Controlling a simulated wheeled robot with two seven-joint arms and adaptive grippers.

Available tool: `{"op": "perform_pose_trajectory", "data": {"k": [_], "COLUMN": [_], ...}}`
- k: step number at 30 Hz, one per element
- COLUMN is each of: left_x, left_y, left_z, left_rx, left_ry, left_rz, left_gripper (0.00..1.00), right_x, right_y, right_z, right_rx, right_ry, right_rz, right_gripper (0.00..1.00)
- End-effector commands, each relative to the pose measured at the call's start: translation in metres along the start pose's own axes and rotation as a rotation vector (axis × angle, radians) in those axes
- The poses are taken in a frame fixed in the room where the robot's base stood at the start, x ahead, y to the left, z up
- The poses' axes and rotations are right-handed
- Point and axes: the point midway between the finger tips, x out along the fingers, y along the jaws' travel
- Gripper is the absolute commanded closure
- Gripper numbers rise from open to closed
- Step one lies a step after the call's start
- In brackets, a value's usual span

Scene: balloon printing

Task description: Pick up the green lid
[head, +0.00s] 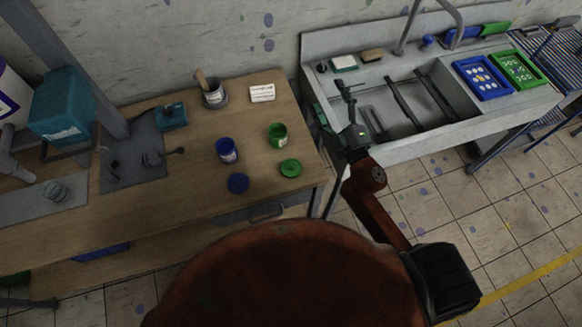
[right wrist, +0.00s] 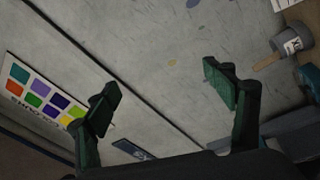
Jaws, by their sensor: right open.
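The green lid (head: 290,168) lies flat on the wooden table near its right front edge. An open green jar (head: 278,135) stands just behind it. A blue lid (head: 238,183) lies to its left, with a blue jar (head: 227,150) behind that. My right gripper (head: 347,88) is raised to the right of the table, in front of the sink, away from the lid. In the right wrist view its fingers (right wrist: 165,100) are spread with nothing between them, facing the wall. The lid is not in that view. My left gripper is not in view.
A grey cup with a wooden handle (head: 214,95) and a white labelled block (head: 262,93) stand at the table's back. Tools lie on a grey mat (head: 135,150) at left. The sink (head: 400,105) is right of the table. Wood around the green lid is clear.

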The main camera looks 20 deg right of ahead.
Motion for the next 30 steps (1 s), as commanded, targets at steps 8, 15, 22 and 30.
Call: {"op": "perform_pose_trajectory", "data": {"k": [8,15,22,30], "left_x": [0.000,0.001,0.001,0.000], "left_y": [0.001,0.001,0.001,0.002], "left_z": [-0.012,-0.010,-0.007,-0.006], "left_rx": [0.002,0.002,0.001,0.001], "left_ry": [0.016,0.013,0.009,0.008], "left_rz": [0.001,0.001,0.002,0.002], "left_gripper": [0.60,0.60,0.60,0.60], "right_x": [-0.029,-0.091,-0.098,-0.096], "right_y": [-0.053,-0.188,-0.216,-0.221], "right_z": [-0.217,-0.176,-0.052,-0.007], "right_rx": [-0.714,-1.384,-1.789,-1.887], "right_ry": [0.870,1.409,1.558,1.564], "right_rz": [-0.003,-0.352,-0.788,-0.954], "right_gripper": [0.23,0.23,0.23,0.23]}}
